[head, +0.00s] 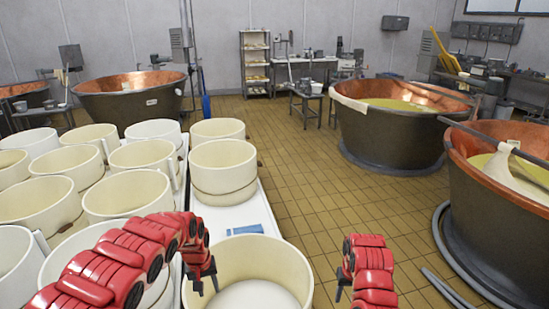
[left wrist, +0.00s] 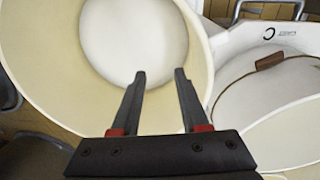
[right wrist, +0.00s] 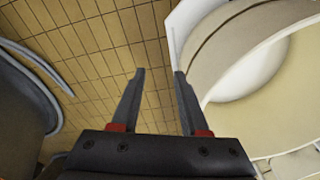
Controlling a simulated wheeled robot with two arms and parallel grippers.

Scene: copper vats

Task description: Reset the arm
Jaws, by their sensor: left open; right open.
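My left gripper (head: 203,277) is at the left rim of the nearest cream tub (head: 300,262) in the head view. In the left wrist view its fingers (left wrist: 160,85) are open and empty, pointing over a round cream tub (left wrist: 45,70). My right gripper (head: 342,290) is to the right of the nearest tub. In the right wrist view its fingers (right wrist: 160,80) are open and empty above the tiled floor (right wrist: 85,50), with a cream tub (right wrist: 275,115) to the right. Both red arms come in from the bottom of the head view.
Copper vats stand at the right (head: 390,140) and back left (head: 130,100). Tiled floor is clear in the middle.

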